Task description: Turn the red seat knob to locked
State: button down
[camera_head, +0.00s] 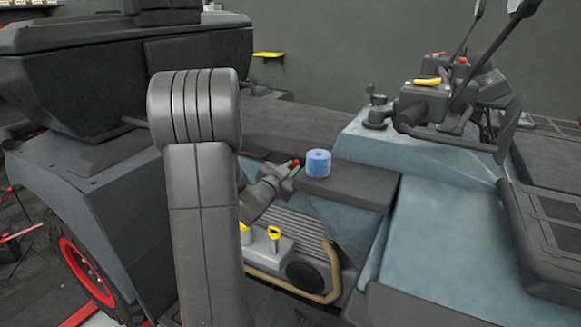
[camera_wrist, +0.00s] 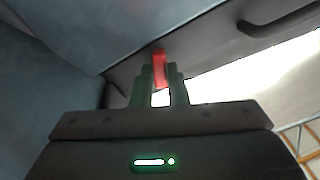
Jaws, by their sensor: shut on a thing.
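The red seat knob (camera_wrist: 159,66) shows in the wrist view between the two fingertips of my gripper (camera_wrist: 160,76). My fingers are shut on it from both sides. The knob sits against a dark panel under the grey-blue bodywork. In the head view my gripper (camera_head: 292,169) is small, partly behind my own arm, just left of a blue roll on the seat. A bit of red shows at its tip there. The knob's markings and its locked position cannot be read in either view.
The blue roll (camera_head: 318,163) stands on the dark seat (camera_head: 352,184) close to my gripper. Below are yellow-topped levers (camera_head: 274,234) and a tan curved tube (camera_head: 290,286). Handlebars with mirrors (camera_head: 440,97) rise at the right. A bulky dark case (camera_head: 120,70) stands at the left.

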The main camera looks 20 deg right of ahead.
jog(key=n+p, duration=0.2)
jog(key=shift+r+n, duration=0.2)
jog(key=shift+n, duration=0.2)
jog(key=shift+f+n+p, duration=0.2)
jog(key=shift+n+p, duration=0.6)
jog(key=shift+n, duration=0.4)
jog(key=c, duration=1.4)
grip_release()
jog(key=shift+c, duration=0.2)
jog(key=v, duration=1.4)
